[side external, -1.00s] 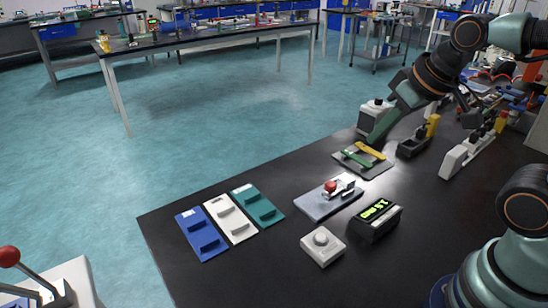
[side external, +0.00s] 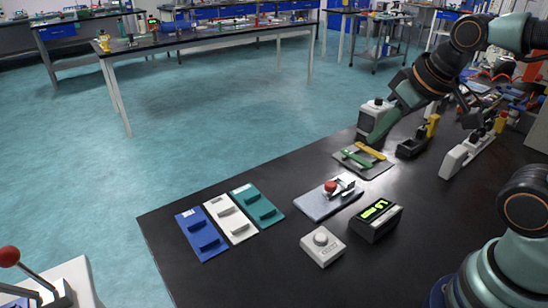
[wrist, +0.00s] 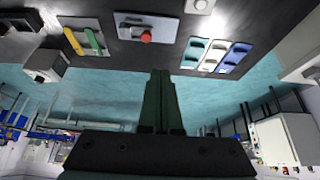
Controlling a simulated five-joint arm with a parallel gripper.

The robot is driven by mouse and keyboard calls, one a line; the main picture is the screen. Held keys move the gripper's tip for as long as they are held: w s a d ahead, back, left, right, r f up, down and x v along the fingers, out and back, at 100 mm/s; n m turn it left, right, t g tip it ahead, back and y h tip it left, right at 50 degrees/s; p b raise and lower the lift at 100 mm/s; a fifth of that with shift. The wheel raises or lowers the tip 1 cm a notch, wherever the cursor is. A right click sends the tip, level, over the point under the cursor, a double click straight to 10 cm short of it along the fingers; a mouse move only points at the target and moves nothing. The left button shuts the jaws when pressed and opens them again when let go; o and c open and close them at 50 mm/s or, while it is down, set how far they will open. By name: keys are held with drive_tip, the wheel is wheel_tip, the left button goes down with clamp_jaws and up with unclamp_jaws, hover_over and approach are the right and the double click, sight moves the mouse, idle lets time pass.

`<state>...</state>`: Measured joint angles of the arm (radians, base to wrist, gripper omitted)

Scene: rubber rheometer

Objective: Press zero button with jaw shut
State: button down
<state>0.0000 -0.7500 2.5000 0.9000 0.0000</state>
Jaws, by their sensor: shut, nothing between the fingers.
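The zero button is a pale dome on a white square box (side external: 323,247) near the front middle of the black bench in the side view. In the wrist view, part of a pale dome and box (wrist: 199,4) shows at the top edge. My gripper (side external: 372,142) is shut and empty, with dark green fingers. It is at the back of the bench, near the grey plate with green and yellow handles, well away from the button. In the wrist view my gripper (wrist: 160,73) points up the picture with its fingers together.
A black display box (side external: 376,220) with lit green-yellow digits stands right of the button. Behind them is a grey plate with a red knob (side external: 330,187). Blue, white and teal panels (side external: 230,222) lie to the left. A yellow-handled fixture (side external: 432,127) stands at the back right.

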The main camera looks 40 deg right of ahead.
drive_tip(key=shift+a, duration=0.1)
idle(0.5)
drive_tip(key=n+g+h, duration=0.2)
drive_tip(key=n+g, duration=0.9)
drive_tip(key=g, duration=0.2)
hover_over(317, 236)
wheel_tip(317, 236, down, 11)
drive_tip(key=shift+f, duration=0.15)
drive_tip(key=shift+f, duration=0.1)
drive_tip(key=shift+f, duration=4.3)
drive_tip(key=shift+f, duration=0.1)
drive_tip(key=shift+f, duration=0.35)
